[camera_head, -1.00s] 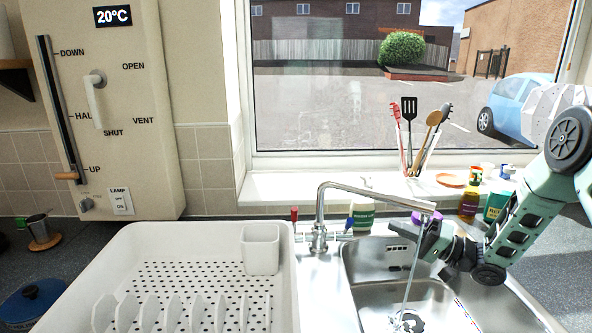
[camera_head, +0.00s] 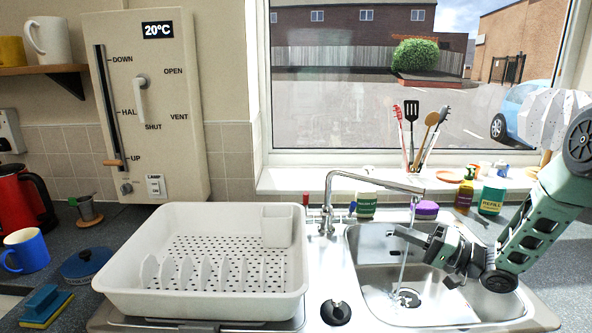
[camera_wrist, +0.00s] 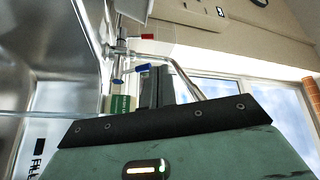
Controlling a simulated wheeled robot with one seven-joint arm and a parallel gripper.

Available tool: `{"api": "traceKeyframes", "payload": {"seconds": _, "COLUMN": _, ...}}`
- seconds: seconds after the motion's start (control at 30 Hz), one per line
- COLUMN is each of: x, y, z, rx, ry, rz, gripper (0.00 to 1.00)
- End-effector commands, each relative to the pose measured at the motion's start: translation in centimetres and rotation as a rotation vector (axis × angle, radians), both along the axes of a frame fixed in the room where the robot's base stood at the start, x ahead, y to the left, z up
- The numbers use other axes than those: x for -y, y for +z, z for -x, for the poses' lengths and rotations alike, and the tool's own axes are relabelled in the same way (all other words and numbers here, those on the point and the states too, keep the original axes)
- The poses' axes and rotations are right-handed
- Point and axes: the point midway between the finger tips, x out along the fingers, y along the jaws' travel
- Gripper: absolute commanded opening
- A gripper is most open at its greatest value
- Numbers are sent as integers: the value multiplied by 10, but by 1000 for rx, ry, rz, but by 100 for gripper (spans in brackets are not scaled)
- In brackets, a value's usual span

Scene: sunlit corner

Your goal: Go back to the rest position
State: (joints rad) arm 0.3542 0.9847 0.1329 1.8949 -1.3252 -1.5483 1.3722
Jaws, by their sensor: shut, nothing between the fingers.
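My gripper (camera_head: 415,236) is at the end of my green arm, over the sink (camera_head: 440,302) at the right of the head view. Its fingers are shut and empty, pointing left beside the tap (camera_head: 372,180). A thin stream of water runs from the tap's spout, close to the fingers. In the wrist view my gripper (camera_wrist: 155,85) shows its closed fingers pointing up towards the tap (camera_wrist: 180,72) and its blue-marked lever.
A white dish rack (camera_head: 140,285) stands left of the sink. A blue mug (camera_head: 25,250), blue-lidded pot (camera_head: 86,262), sponge (camera_head: 45,305) and red kettle (camera_head: 20,200) are at far left.

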Motion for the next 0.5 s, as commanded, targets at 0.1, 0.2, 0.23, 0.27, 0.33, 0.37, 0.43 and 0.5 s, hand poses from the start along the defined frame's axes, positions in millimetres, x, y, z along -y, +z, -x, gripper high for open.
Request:
{"api": "traceKeyframes", "payload": {"seconds": 0.1, "x": -12, "y": 5, "z": -6, "rx": 14, "ry": -28, "rz": 60, "gripper": 0}}
{"api": "traceKeyframes", "payload": {"seconds": 0.2, "x": -23, "y": 9, "z": -11, "rx": 26, "ry": -59, "rz": 123, "gripper": 0}}
{"api": "traceKeyframes", "payload": {"seconds": 0.23, "x": -27, "y": 10, "z": -13, "rx": 29, "ry": -70, "rz": 144, "gripper": 0}}
{"api": "traceKeyframes", "payload": {"seconds": 0.27, "x": -31, "y": 11, "z": -14, "rx": 33, "ry": -79, "rz": 167, "gripper": 0}}
{"api": "traceKeyframes", "payload": {"seconds": 0.33, "x": -42, "y": 14, "z": -18, "rx": 42, "ry": -107, "rz": 230, "gripper": 0}}
{"api": "traceKeyframes", "payload": {"seconds": 0.37, "x": -47, "y": 16, "z": -19, "rx": 47, "ry": -118, "rz": 261, "gripper": 0}}
{"api": "traceKeyframes", "payload": {"seconds": 0.43, "x": -58, "y": 19, "z": -21, "rx": 52, "ry": -145, "rz": 335, "gripper": 0}}
{"api": "traceKeyframes", "payload": {"seconds": 0.5, "x": -71, "y": 24, "z": -21, "rx": 59, "ry": -171, "rz": 421, "gripper": 0}}
